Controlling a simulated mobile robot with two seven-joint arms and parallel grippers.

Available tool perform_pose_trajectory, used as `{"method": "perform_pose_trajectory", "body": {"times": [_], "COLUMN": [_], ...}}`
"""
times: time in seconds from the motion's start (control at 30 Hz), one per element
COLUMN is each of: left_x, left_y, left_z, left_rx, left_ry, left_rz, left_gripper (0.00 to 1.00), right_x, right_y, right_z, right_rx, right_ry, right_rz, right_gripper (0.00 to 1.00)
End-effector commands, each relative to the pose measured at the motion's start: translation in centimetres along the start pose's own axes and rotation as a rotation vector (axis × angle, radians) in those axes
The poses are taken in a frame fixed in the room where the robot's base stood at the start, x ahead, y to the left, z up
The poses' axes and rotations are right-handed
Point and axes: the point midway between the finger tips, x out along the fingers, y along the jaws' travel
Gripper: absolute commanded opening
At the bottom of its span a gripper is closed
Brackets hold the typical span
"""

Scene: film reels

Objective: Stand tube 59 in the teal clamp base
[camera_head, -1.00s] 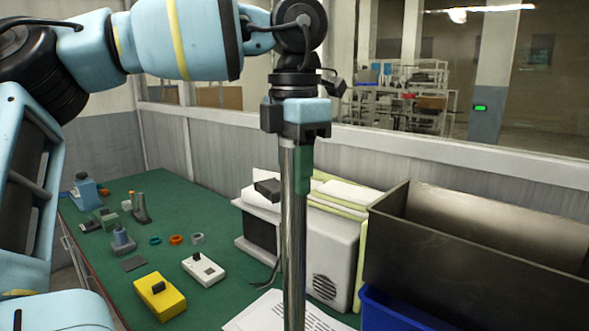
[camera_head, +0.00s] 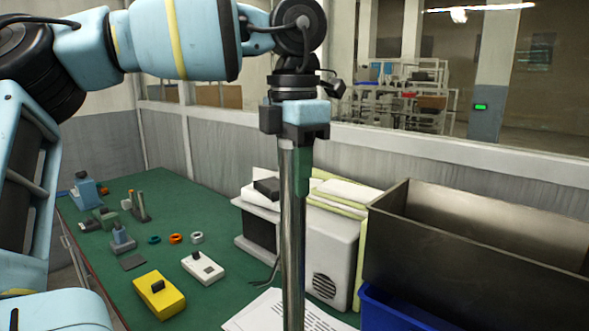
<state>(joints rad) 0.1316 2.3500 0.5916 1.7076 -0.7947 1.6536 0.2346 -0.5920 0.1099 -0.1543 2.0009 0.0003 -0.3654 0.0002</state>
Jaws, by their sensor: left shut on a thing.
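My left gripper (camera_head: 296,142) points down and is shut on a long, shiny metal tube (camera_head: 292,240). The tube hangs nearly upright in front of the green table, and its lower end is cut off by the bottom of the view. No number can be read on it. A dark green part shows against the tube just below the gripper. I cannot pick out a teal clamp base for certain; a small grey base with a blue-grey top (camera_head: 122,240) stands on the left of the table. My right gripper is not in view.
The green table (camera_head: 215,285) holds a yellow box (camera_head: 159,295), a white box (camera_head: 202,268) and several small rings and parts. A white machine (camera_head: 332,255) stands behind the tube. A metal bin (camera_head: 470,265) and a blue bin (camera_head: 385,312) fill the right.

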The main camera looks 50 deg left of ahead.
Motion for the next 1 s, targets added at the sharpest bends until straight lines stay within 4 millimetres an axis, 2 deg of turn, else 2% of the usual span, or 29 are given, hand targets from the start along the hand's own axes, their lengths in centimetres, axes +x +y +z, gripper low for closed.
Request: {"method": "perform_pose_trajectory", "body": {"times": [0.37, 0.4, 0.43, 0.73, 1.0], "left_x": [0.6, 0.5, 0.5, 0.5, -1.4], "left_y": [0.0, 0.0, 0.0, 0.0, 0.0], "left_z": [0.0, 0.0, 0.0, 0.0, -0.1], "left_rx": [0.0, 0.0, 0.0, 0.0, -0.001], "left_ry": [-0.002, -0.002, -0.002, 0.001, -0.002], "left_rz": [0.0, 0.0, 0.0, 0.0, 0.002], "left_gripper": [0.0, 0.41, 0.45, 0.45, 0.45], "right_x": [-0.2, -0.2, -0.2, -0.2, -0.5], "right_y": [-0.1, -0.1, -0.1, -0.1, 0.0], "right_z": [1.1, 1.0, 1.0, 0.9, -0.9], "right_rx": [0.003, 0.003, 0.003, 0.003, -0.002], "right_ry": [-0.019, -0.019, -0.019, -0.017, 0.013], "right_rz": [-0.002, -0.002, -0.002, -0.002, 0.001], "right_gripper": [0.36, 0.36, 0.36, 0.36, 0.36]}}
